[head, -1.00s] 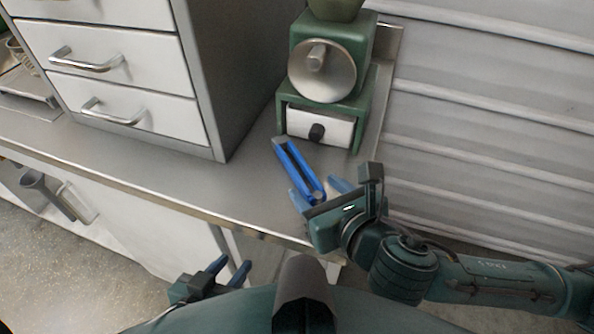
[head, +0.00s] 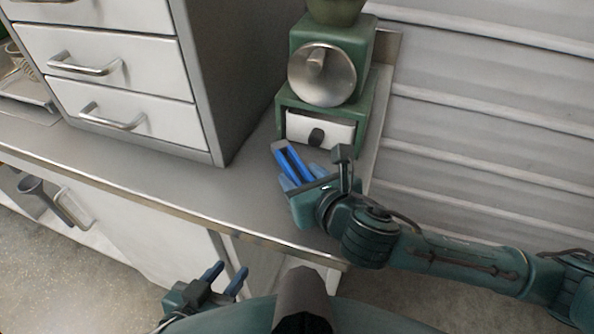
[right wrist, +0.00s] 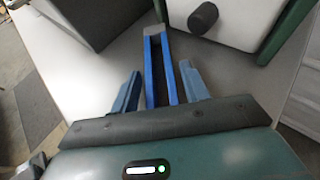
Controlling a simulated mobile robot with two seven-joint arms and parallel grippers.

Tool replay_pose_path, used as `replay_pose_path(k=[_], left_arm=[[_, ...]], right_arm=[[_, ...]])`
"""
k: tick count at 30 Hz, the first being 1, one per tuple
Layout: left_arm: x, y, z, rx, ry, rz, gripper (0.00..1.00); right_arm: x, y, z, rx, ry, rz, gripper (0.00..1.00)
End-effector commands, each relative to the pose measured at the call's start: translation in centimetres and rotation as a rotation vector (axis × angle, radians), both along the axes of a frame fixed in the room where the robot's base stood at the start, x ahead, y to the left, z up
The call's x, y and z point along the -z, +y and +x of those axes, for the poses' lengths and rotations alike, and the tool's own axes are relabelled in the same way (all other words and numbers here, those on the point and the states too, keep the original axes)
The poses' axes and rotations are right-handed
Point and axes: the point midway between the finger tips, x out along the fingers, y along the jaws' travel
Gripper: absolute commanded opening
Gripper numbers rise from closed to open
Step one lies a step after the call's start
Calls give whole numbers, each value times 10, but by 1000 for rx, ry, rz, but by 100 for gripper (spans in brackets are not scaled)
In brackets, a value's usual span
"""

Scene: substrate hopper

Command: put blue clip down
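The blue clip (head: 291,163), a long narrow piece with a grey far end, is in front of the green hopper machine and appears to lie on the grey counter. My right gripper (head: 303,177) is open around its near part. In the right wrist view the clip (right wrist: 155,75) runs between the two blue fingers (right wrist: 158,88), with a visible gap on the left and a narrower one on the right. Its near end is hidden by my gripper. My left gripper (head: 224,280) is open and empty, low in front of the counter.
The green machine (head: 330,45) with a white drawer (head: 320,131) and black knob stands just beyond the clip. A grey cabinet with white drawers (head: 130,105) stands to the left. The counter (head: 200,190) between the cabinet and its front edge is clear.

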Motion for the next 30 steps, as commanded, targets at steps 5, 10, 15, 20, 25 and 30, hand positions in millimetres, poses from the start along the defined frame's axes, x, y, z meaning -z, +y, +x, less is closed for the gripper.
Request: replay_pose_path(k=[5, 10, 15, 20, 25, 30], left_arm=[[1, 0, 0, 0, 2, 2, 36], [2, 1, 1, 0, 1, 3, 36], [2, 0, 1, 0, 1, 3, 36], [2, 0, 1, 0, 1, 3, 36], [0, 0, 1, 1, 4, 2, 36], [0, -2, 0, 5, 24, 1, 36]], right_arm=[[0, 0, 0, 0, 1, 0, 31], [0, 0, 0, 0, 1, 0, 17], [0, 0, 0, 0, 1, 0, 4], [0, 0, 0, 0, 0, 0, 4], [-8, 0, 0, 1, 0, 0, 4], [-32, 0, 0, 0, -4, 1, 4]])
